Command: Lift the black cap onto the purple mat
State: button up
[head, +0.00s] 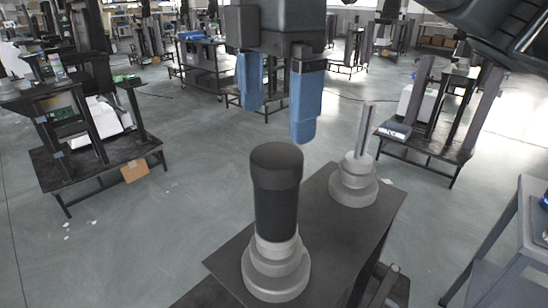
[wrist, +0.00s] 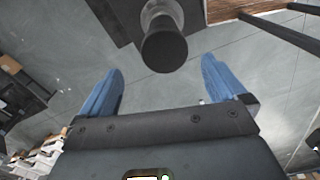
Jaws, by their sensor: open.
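The black cap (head: 276,195) is a dark upright cylinder sitting over a grey stepped base (head: 276,270) on a dark table. My gripper (head: 277,122) hangs above and slightly behind the cap in the head view, with its two blue fingers apart and nothing between them. In the wrist view the round end of the cap (wrist: 164,50) shows between and beyond the open fingertips (wrist: 162,66), apart from them. No purple mat is visible in either view.
A second grey stepped base (head: 353,186) with a bare upright rod stands further back on the same dark table (head: 325,228). A grey cart (head: 510,245) is at the right edge. Workbenches stand around; grey floor is open to the left.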

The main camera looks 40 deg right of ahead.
aim_at(274, 155)
jog(key=shift+s+a+f, duration=0.15)
jog(key=shift+s+f, duration=0.05)
jog(key=shift+f, duration=1.3)
jog(key=shift+s+a+f, duration=0.1)
jog(key=shift+s+f, duration=0.05)
jog(key=shift+f, duration=1.35)
jog(key=c, duration=1.2)
jog(key=shift+r, duration=0.15)
jog(key=shift+r, duration=0.65)
notch_tip(274, 155, up, 3)
jog(key=shift+f, duration=0.1)
jog(key=shift+s+d+r, duration=1.15)
jog(key=shift+s+d, duration=0.1)
jog(key=shift+d, duration=0.25)
jog(key=shift+s+d+r, duration=1.2)
jog(key=shift+s+d, duration=0.1)
jog(key=shift+d, duration=0.15)
jog(key=shift+s+d+r, duration=1.15)
jog(key=shift+s+d, duration=0.1)
jog(key=shift+d, duration=0.25)
